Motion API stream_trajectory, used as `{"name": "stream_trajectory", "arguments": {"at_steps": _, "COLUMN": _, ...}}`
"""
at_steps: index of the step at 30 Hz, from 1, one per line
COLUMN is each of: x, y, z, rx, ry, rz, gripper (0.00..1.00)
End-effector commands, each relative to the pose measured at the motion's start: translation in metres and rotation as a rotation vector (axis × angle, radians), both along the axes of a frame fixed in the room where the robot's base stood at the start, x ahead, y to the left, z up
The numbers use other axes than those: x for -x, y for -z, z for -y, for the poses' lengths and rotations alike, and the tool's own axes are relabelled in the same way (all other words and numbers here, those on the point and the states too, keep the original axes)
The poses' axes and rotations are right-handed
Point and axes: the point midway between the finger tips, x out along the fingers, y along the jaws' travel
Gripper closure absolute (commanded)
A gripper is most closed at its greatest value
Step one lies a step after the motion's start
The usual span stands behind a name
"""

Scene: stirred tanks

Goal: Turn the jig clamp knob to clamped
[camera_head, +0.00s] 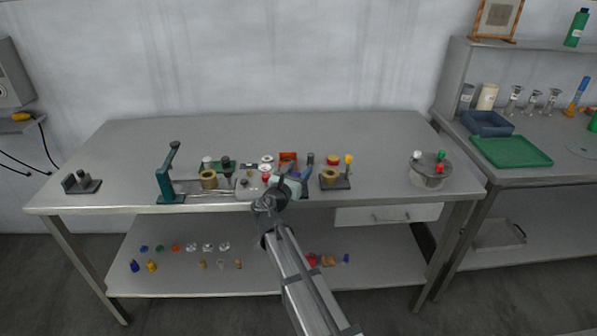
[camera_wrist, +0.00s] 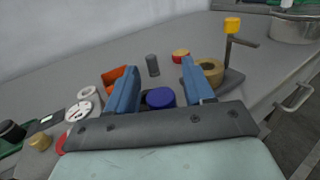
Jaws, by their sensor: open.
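My gripper (camera_head: 296,173) is over the front middle of the bench, with its blue fingers spread. In the wrist view my gripper (camera_wrist: 159,80) is open. A round dark-blue knob (camera_wrist: 160,98) shows in the gap between the fingers, nearer the palm. I cannot tell whether either finger touches it. Its lower part and mount are hidden behind the gripper. No label shows, so I cannot tell whether it is the jig clamp knob or how it is set. A dark stand with a yellow-topped post (camera_head: 348,161) and a tan ring (camera_head: 329,177) is to the right of my gripper.
A green lever press (camera_head: 169,176) stands to the left. An orange bin (camera_wrist: 114,76), a grey cylinder (camera_wrist: 152,65) and a red-topped part (camera_wrist: 181,56) stand close around the fingers. A round pot (camera_head: 428,172) is at the right. The back of the bench is clear.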

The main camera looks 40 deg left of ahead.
Motion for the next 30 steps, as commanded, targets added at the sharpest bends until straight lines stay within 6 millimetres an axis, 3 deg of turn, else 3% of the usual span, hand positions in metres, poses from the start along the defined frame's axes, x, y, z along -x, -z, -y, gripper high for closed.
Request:
{"name": "stream_trajectory", "arguments": {"at_steps": 8, "x": -0.0006, "y": 0.0000, "z": 0.0000, "rx": 0.000, "ry": 0.000, "rz": 0.000, "gripper": 0.49}}
{"name": "stream_trajectory", "arguments": {"at_steps": 24, "x": -0.0005, "y": 0.0001, "z": 0.0001, "rx": 0.000, "ry": 0.000, "rz": 0.000, "gripper": 0.99}}
{"name": "stream_trajectory", "arguments": {"at_steps": 30, "x": -0.0006, "y": -0.0001, "z": 0.0011, "rx": 0.000, "ry": -0.042, "rz": 0.000, "gripper": 0.99}}
